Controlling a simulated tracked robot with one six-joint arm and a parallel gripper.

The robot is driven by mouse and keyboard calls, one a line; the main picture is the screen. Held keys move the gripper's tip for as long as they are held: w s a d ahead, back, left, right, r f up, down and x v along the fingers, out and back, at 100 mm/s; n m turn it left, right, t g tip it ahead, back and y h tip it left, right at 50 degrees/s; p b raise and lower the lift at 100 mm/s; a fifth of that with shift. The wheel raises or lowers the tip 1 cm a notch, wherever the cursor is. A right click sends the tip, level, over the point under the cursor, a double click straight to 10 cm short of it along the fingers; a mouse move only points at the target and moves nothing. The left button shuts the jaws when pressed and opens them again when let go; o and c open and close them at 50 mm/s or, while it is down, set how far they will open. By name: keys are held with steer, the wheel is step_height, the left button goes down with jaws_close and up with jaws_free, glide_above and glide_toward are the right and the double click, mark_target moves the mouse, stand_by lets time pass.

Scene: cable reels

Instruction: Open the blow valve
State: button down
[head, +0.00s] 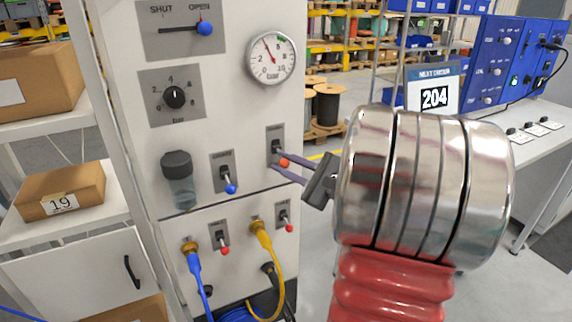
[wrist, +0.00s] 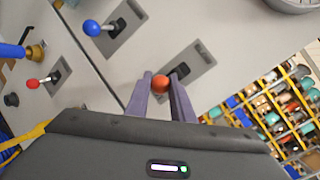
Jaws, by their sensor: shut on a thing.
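A small lever valve with an orange-red knob (head: 284,162) sits on a grey plate (head: 274,133) at the right of the white panel. The label on its plate is too blurred to read. My gripper (head: 281,160) reaches in from the right, with its two purple fingers closed around the knob. In the wrist view, the orange knob (wrist: 160,86) sits between the fingertips of my gripper (wrist: 160,80). The knob points downward from its plate in the head view.
A blue-knobbed lever (head: 229,187) is just left, and two red-knobbed levers (head: 223,249) are below, beside blue and yellow hoses (head: 272,262). A gauge (head: 270,58) is above. A large handle (head: 203,28) at the top points to OPEN. A workbench stands at right.

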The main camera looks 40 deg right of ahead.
mark_target(285, 159)
steer(key=shift+r+g, duration=0.15)
steer(key=shift+g, duration=0.15)
steer(key=shift+s+a+r+g, duration=0.1)
steer(key=shift+r+g, duration=0.1)
steer(key=shift+g, duration=0.1)
steer(key=shift+s+r+m+g, duration=0.1)
steer(key=shift+r+m+g, duration=0.3)
steer(key=shift+g, duration=0.4)
steer(key=shift+r+m+g, duration=0.4)
steer(key=shift+g, duration=0.4)
steer(key=shift+w+r+m+g, duration=0.1)
steer(key=shift+r+m+g, duration=0.4)
steer(key=shift+g, duration=0.65)
steer(key=shift+w+r+m+g, duration=0.1)
steer(key=shift+r+m+g, duration=0.1)
steer(key=shift+r+g, duration=0.7)
steer(key=shift+f+g+y, duration=0.2)
steer(key=shift+g+y, duration=0.1)
steer(key=shift+g, duration=0.05)
steer(key=c, duration=1.6)
jaws_free()
steer(key=shift+o, duration=0.3)
steer(key=shift+r, duration=0.1)
